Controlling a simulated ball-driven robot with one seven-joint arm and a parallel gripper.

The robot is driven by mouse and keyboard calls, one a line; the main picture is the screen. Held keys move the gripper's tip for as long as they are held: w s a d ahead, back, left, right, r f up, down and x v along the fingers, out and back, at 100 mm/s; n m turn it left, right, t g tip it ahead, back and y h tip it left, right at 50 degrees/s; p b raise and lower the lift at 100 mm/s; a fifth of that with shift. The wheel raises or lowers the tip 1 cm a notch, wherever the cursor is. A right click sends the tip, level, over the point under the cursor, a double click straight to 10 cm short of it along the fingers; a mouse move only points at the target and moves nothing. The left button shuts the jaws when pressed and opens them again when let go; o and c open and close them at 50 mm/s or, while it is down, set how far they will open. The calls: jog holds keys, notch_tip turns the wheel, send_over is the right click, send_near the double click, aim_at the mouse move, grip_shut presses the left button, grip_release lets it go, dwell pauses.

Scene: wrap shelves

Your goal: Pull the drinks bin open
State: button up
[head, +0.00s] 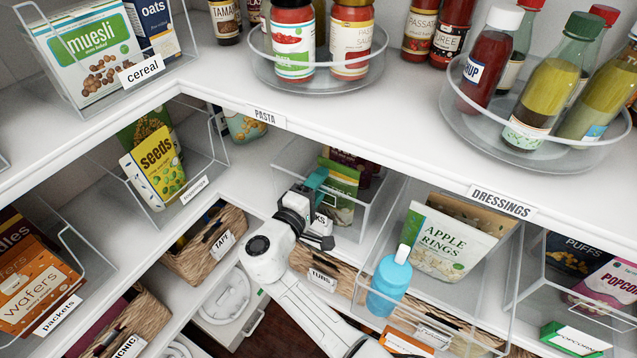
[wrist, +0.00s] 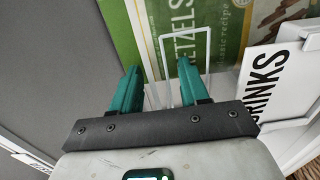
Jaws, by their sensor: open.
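The drinks bin (head: 368,212) is a clear bin on the middle shelf in the head view. A green pretzels bag (head: 342,180) stands in it. Its label is partly hidden behind my gripper (head: 318,190), which is at the bin's front. In the wrist view the white DRINKS label (wrist: 268,82) is at the right. A thin pale rectangular outline (wrist: 208,50), seemingly the bin's handle, shows in front of the green bag (wrist: 240,30). My gripper's teal fingers (wrist: 158,68) are open, with the outline's left upright between them. I cannot tell whether they touch it.
A clear bin with an apple rings bag (head: 446,240) is to the right, with a blue bottle (head: 390,282) at its front. A seeds bin (head: 158,175) is to the left. Wicker baskets (head: 205,245) sit below. The white upper shelf (head: 300,115) overhangs the arm.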

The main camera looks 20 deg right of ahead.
grip_shut()
dwell(0.3)
dwell(0.3)
